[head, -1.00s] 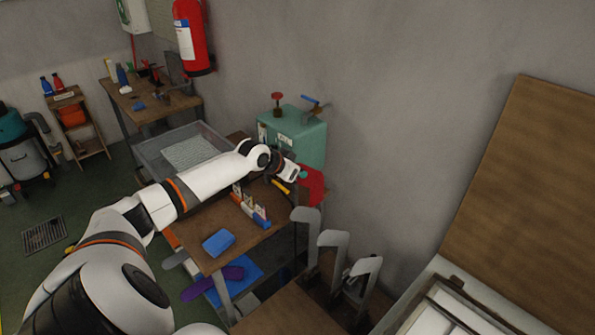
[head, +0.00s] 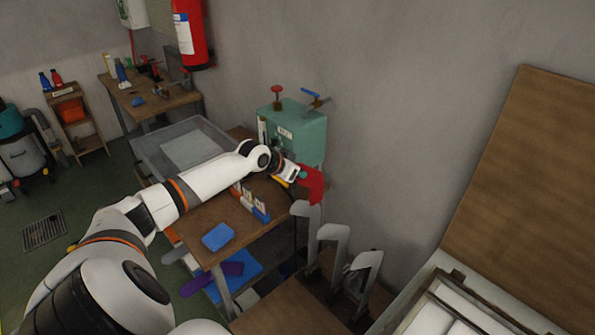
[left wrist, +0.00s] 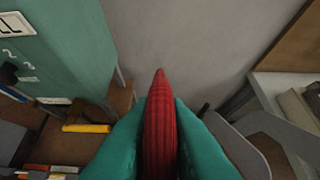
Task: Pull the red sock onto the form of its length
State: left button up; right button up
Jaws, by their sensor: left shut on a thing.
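The red sock (head: 313,185) hangs from my left gripper (head: 301,174), in front of the green machine's right side. In the left wrist view the sock (left wrist: 160,130) is a ribbed red strip pinched between the two teal fingers (left wrist: 160,150). Three grey upright forms stand in a row, a far one (head: 304,211), a middle one (head: 329,234) and a near one (head: 366,261). The sock is close above the far form in the head view; I cannot tell whether they touch. The sock's opening cannot be made out. My right gripper is not in view.
A green machine (head: 306,140) stands against the wall behind the gripper. The workbench (head: 205,208) holds a blue block (head: 218,237), small coloured cards (head: 260,206) and a clear tray (head: 150,165). A white-framed unit (head: 450,305) stands at the right.

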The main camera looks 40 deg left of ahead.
pick_arm(q)
jog(key=b, duration=0.4)
send_over(297, 206)
jog(key=shift+w+a+f, duration=0.1)
jog(key=shift+w+f, duration=0.05)
jog(key=shift+f, duration=3.05)
jog(key=shift+f+b, duration=2.75)
jog(key=shift+f, duration=1.1)
jog(key=o, duration=0.8)
jog(key=shift+o, duration=0.2)
jog(key=shift+r, duration=0.1)
jog(key=v, duration=1.2)
jog(key=shift+p, duration=0.35)
